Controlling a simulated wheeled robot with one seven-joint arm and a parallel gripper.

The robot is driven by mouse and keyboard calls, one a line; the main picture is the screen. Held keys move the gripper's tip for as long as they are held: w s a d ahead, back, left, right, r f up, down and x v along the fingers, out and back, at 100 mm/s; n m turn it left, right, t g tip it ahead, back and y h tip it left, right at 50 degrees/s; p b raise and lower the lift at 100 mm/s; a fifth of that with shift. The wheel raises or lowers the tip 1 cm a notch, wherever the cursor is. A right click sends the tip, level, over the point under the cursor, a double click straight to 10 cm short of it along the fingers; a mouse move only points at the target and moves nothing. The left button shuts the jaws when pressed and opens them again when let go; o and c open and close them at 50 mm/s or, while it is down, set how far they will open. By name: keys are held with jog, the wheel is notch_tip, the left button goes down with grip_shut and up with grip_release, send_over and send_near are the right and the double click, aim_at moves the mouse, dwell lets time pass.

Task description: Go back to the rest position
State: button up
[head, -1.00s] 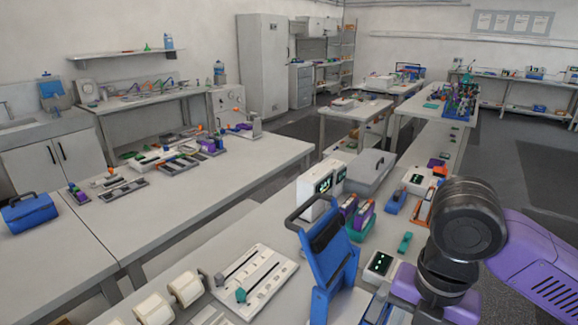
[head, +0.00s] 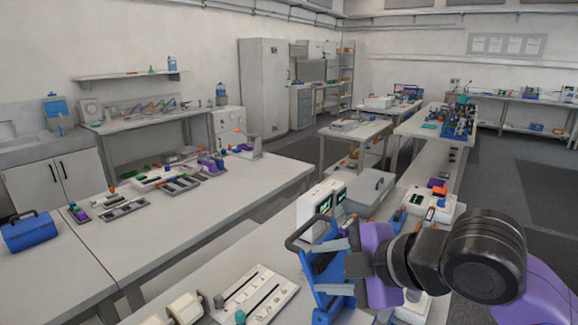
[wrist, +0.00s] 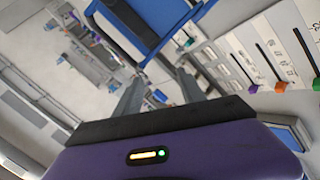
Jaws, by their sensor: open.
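My gripper (head: 338,267) is over the near bench, with its two grey fingers spread and pointing left in the head view. In the wrist view the open fingers (wrist: 158,95) show nothing held between them. A blue carrier with a dark handle (head: 322,292) stands close behind the fingers and is partly hidden by them. Its blue panel also shows beyond the fingers in the wrist view (wrist: 160,18). I cannot tell whether the fingers touch it.
A white slotted plate (head: 262,296) lies left of my gripper. A white cycler unit with a green display (head: 312,205) and a grey lidded box (head: 370,190) stand behind it. A blue toolbox (head: 31,231) is on the left bench. The aisle floor at right is open.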

notch_tip(320, 180, up, 12)
jog(key=m+t+y, duration=0.3)
jog(key=m+t, duration=0.7)
jog(key=m, duration=0.1)
jog(key=s+d+f+m+t+h, duration=0.3)
jog(key=s+d+f+m+h, duration=1.1)
jog(key=s+f, duration=0.25)
jog(key=s+f+n+g+y, duration=0.1)
jog(key=s+f+g, duration=0.2)
jog(key=s+f, duration=0.3)
jog(key=s+f+n+g+y, duration=0.2)
jog(key=s+f, duration=0.5)
jog(key=s, duration=1)
jog(key=shift+a+n+g, duration=0.25)
jog(key=shift+n+g, duration=0.05)
jog(key=shift+g, duration=0.2)
